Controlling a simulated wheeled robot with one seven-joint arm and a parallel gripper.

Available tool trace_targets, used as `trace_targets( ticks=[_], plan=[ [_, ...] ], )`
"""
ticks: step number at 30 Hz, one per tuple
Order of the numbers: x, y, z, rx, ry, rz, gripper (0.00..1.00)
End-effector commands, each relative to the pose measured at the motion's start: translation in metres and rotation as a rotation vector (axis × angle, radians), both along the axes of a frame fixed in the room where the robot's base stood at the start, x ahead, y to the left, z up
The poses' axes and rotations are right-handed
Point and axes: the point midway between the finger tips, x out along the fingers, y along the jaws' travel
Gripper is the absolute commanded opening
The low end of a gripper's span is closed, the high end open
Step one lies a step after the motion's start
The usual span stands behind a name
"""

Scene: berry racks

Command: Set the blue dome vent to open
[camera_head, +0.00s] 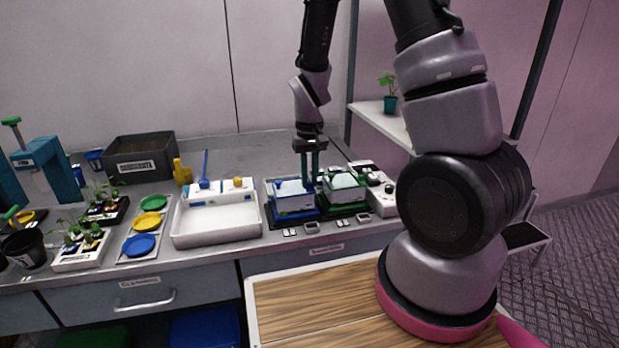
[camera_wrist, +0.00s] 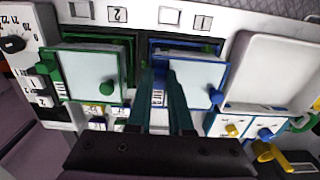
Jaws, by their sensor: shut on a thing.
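The blue dome (camera_head: 293,203), a clear box with a blue frame, stands on the bench in the head view. In the wrist view its pale top (camera_wrist: 196,79) carries a blue knob (camera_wrist: 216,97) at its right corner. My gripper (camera_head: 310,181) points down at the right side of the blue dome, beside the green dome (camera_head: 345,192). In the wrist view my gripper (camera_wrist: 161,72) is at the dome's left edge, with its fingers around the blue vent part (camera_wrist: 158,97), which has a small label. The fingers hide much of the vent, so its setting cannot be read.
The green dome's top (camera_wrist: 90,75) is close to my fingers in the wrist view. A white tray (camera_head: 217,237) and a control box with dials (camera_head: 380,190) flank the domes. Coloured dishes, seedling trays and a dark substrate bin (camera_head: 139,171) stand to the left.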

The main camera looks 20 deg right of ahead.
Motion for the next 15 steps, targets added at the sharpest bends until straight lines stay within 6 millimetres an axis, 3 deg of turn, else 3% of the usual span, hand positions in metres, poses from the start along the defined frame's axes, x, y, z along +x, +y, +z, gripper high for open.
trace_targets(
  ticks=[8,15],
  plan=[
    [0.001,0.0,0.0,0.0,0.0,0.0,0.0],
    [0.033,0.0,-0.001,0.0,0.0,0.0,0.0]
  ],
)
